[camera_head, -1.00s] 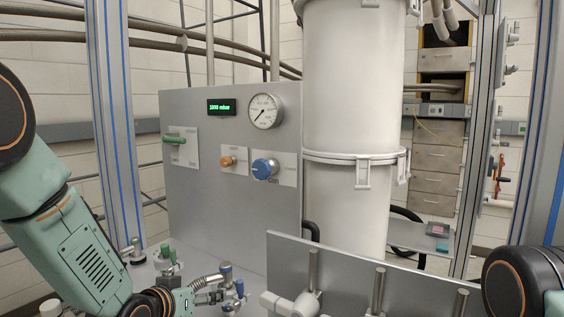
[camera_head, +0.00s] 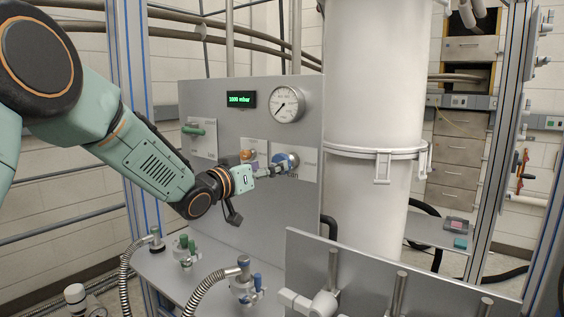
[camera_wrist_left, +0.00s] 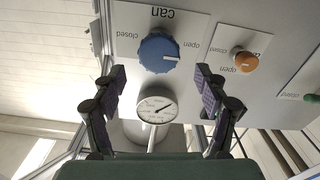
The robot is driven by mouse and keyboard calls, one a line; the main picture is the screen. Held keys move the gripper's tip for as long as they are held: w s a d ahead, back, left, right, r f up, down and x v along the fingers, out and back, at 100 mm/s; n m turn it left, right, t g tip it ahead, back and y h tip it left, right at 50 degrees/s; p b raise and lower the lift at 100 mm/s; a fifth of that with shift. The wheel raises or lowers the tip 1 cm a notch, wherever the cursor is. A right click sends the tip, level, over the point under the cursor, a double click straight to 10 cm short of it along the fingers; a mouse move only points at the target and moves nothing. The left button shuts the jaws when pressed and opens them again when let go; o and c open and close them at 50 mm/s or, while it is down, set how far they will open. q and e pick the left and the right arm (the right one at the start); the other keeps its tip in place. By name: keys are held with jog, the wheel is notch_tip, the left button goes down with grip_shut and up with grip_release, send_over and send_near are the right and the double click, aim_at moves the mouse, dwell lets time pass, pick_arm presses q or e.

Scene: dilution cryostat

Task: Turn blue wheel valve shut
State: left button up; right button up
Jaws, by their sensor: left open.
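The blue wheel valve (camera_head: 288,161) sits on a white plate on the grey panel, partly hidden by my left gripper in the head view. In the left wrist view the blue wheel (camera_wrist_left: 158,54) shows whole, beyond the fingertips and roughly centred between them. Its white mark points right in that view, toward the word "open"; "closed" is printed on the left. My left gripper (camera_head: 270,170) is open and empty, reaching toward the wheel from the left. Its two spread fingers (camera_wrist_left: 158,88) show in the wrist view, with no contact visible. My right gripper is out of view.
An orange knob (camera_head: 247,156) and a green handle (camera_head: 194,129) are left of the wheel. A round gauge (camera_head: 287,104) and a green display (camera_head: 241,100) are above. A white cylinder (camera_head: 372,100) stands right. Hoses and small valves (camera_head: 244,285) lie below.

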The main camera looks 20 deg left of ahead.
aim_at(282, 174)
pick_arm(q)
jog(key=x, duration=0.4)
jog(key=f+x, duration=0.1)
jog(key=x, duration=0.1)
jog(key=shift+w+d+p, duration=0.15)
jog(key=shift+d+p, duration=0.1)
jog(key=shift+p, duration=0.1)
jog(key=shift+w, duration=0.1)
jog(key=shift+s+a+r, duration=0.2)
jog(key=shift+s+r, duration=0.15)
jog(key=shift+s, duration=0.05)
jog(key=shift+w+d+f, duration=0.2)
jog(key=shift+w+f, duration=0.05)
jog(key=shift+w, duration=0.15)
jog(key=shift+c, duration=0.2)
jog(key=shift+w+d+f, duration=0.1)
jog(key=shift+w, duration=0.15)
jog(key=c, duration=0.3)
jog(key=shift+s+a, duration=0.2)
jog(key=shift+s, duration=0.2)
jog(key=c, duration=0.4)
jog(key=shift+r, duration=0.25)
jog(key=c, duration=0.4)
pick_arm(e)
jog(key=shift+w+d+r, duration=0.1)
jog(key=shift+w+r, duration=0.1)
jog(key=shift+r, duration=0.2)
